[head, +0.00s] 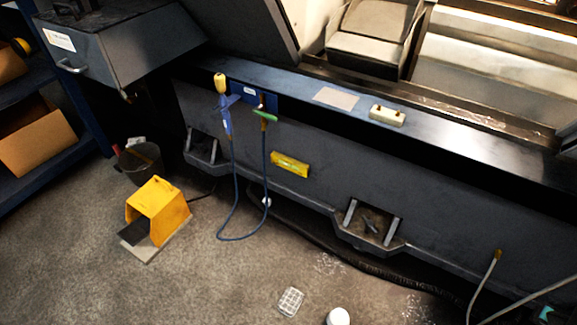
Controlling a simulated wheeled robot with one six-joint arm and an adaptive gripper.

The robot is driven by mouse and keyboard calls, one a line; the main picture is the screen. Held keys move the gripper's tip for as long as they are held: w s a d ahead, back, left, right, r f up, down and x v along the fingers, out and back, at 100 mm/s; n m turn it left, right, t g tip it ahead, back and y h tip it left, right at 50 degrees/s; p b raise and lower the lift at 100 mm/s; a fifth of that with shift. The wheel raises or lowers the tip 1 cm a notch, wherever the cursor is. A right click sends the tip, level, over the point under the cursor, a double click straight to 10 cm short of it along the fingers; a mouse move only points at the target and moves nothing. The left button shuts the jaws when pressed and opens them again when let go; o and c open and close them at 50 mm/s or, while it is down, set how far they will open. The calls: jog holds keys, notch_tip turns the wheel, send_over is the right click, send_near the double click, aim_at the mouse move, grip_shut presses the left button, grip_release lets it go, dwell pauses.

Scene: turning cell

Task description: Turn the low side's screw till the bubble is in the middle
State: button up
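A small cream block (387,115) with two small brass-coloured knobs on top sits on the machine's dark ledge, right of centre in the head view. It may be the level with its screws, but no bubble can be made out at this size, nor which side is low. A yellow bar-shaped piece (290,165) is on the machine's dark front face; I cannot tell whether it is a label. Two recessed foot pockets show low on the machine, a left one (203,148) and a right one (370,224) with a dark piece inside. My gripper is not in view.
A yellow foot pedal (157,212) and a dark bucket (140,162) stand on the floor at left. A blue hose (238,205) hangs in a loop from the machine. A white grate (290,301) and a white round object (338,317) are at the bottom. The middle floor is mostly clear.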

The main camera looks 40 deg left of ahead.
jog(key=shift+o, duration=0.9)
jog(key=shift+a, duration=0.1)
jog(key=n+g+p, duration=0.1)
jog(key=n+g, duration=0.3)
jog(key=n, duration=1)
send_near(373, 227)
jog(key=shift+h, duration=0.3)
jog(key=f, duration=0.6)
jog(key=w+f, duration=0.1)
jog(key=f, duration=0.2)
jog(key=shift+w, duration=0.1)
